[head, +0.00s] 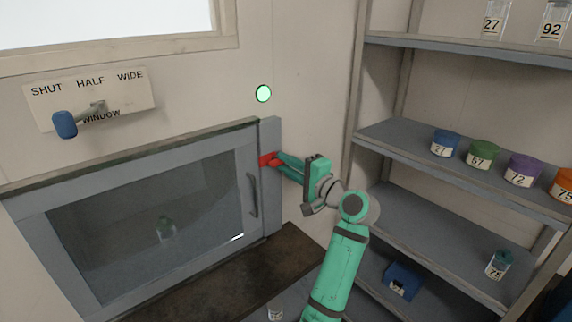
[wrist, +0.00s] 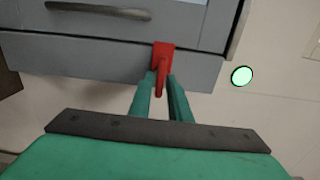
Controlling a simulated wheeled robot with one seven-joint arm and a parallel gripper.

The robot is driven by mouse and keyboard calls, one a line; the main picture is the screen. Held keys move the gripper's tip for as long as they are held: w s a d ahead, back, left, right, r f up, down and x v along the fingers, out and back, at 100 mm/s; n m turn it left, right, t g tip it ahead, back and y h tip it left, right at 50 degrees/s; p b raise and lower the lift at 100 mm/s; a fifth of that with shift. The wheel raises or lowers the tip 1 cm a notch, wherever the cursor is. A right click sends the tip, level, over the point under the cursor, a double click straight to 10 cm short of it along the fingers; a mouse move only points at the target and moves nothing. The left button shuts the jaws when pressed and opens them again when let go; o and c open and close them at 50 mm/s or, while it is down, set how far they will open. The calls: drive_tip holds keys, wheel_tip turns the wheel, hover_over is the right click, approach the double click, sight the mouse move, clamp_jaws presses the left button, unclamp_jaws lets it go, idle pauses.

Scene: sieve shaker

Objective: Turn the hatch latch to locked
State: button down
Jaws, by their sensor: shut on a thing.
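The hatch (head: 140,215) is a grey-framed glass door, closed against its frame at the left of the head view. Its red latch (head: 266,160) sits on the right frame post, above and to the right of the door handle (head: 252,195). In the wrist view the red latch (wrist: 162,70) has a plate on the grey frame and a lever reaching down between my fingers. My gripper (head: 280,163) reaches it from the right and is shut on the latch lever. Its fingertips also show in the wrist view (wrist: 165,88).
A round green light (head: 263,93) glows on the wall above the latch. A blue-handled window lever (head: 66,124) is on a SHUT, HALF, WIDE plate. Shelves (head: 420,147) with numbered jars stand at the right. A dark ledge (head: 200,285) runs below the hatch.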

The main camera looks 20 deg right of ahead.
drive_tip(key=c, duration=1.8)
unclamp_jaws()
drive_tip(key=shift+c, duration=0.2)
drive_tip(key=shift+s, duration=0.1)
drive_tip(key=v, duration=1)
drive_tip(key=shift+s+d, duration=0.2)
drive_tip(key=shift+s, duration=0.15)
